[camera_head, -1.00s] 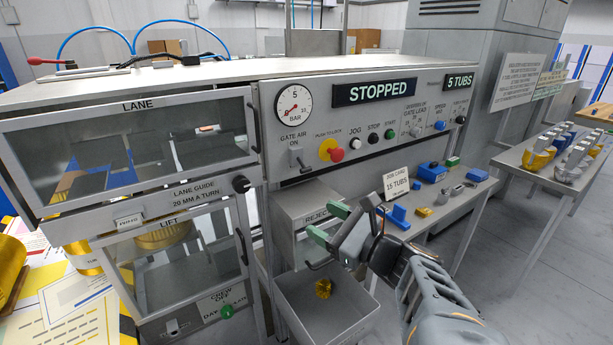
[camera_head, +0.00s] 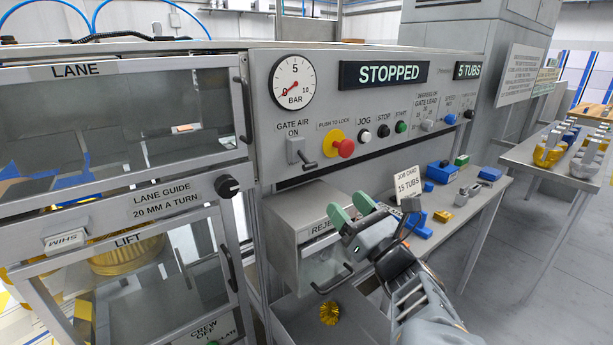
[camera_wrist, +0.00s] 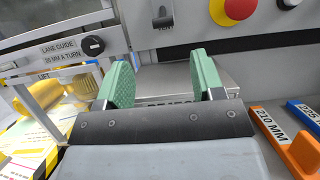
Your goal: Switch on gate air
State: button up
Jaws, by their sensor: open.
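The gate air switch (camera_head: 297,151) is a small grey plate with a lever, on the panel below the gauge, under the label GATE AIR ON. Its lever points down and to the right. The pressure gauge (camera_head: 292,83) has its red needle near 0 BAR. My gripper (camera_head: 351,210) is open and empty, below and to the right of the switch, in front of the reject box.
A red push button (camera_head: 344,148) on a yellow ring sits right of the switch, then the jog, stop and start buttons. The sign (camera_head: 388,73) reads STOPPED. The lane guide knob (camera_head: 228,186) sticks out at left. The reject box (camera_head: 300,222) and its handle lie below.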

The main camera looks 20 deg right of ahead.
aim_at(312, 168)
jog(key=p+x, duration=0.1)
jog(key=x, duration=0.3)
jog(key=p+x, duration=0.2)
jog(key=x, duration=0.3)
jog(key=f+p+x, duration=0.1)
jog(key=p+x, duration=0.1)
jog(key=x, duration=0.3)
jog(key=shift+w, duration=0.15)
jog(key=shift+c, duration=0.3)
